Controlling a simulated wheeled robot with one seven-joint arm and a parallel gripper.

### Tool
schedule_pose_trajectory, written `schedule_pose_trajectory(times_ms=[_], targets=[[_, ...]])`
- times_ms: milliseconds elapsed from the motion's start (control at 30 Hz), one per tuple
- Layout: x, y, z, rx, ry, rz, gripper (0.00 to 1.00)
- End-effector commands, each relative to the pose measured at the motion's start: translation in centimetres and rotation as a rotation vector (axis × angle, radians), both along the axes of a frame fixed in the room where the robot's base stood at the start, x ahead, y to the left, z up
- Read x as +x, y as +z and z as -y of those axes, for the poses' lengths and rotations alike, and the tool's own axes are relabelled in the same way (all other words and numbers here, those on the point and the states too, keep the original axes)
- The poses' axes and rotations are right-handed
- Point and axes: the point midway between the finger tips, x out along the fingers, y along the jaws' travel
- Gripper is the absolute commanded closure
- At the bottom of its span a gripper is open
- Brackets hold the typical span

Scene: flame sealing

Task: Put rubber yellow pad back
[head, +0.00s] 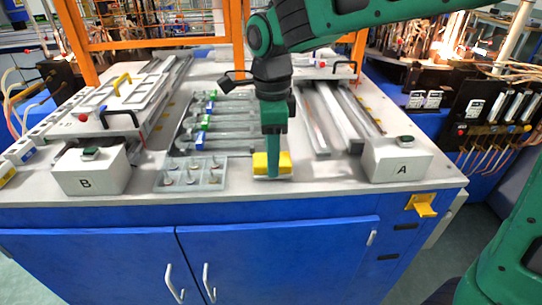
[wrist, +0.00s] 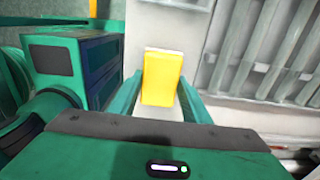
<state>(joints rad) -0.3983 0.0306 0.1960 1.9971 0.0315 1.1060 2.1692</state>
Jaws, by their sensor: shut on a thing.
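The yellow rubber pad (head: 286,163) is at the front middle of the grey worktop, between the small parts tray and box A. In the wrist view the yellow pad (wrist: 162,78) lies between the two green fingers. My gripper (head: 272,172) points straight down and is shut on the pad. One green finger covers the middle of the pad in the head view. A whitish surface shows just under the pad; I cannot tell whether the pad touches it.
Box B (head: 92,170) stands at the front left and box A (head: 397,160) at the front right. The small parts tray (head: 192,174) lies left of my gripper. A rack of glass tubes (head: 215,125) lies behind. A yellow bracket (head: 422,205) is on the blue cabinet's front right.

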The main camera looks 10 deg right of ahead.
Motion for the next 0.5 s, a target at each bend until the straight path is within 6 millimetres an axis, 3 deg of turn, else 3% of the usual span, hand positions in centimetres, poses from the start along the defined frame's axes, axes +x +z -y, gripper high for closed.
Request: schedule_pose_trajectory(times_ms=[367,400,467,500], targets=[[0.02,-0.75,0.04,0.0,-0.001,0.001,0.81],[0.02,-0.82,0.05,0.0,-0.001,0.001,0.54],[0.02,-0.79,0.05,0.0,-0.001,0.001,0.4],[0.02,-0.79,0.06,0.0,-0.001,0.001,0.38]])
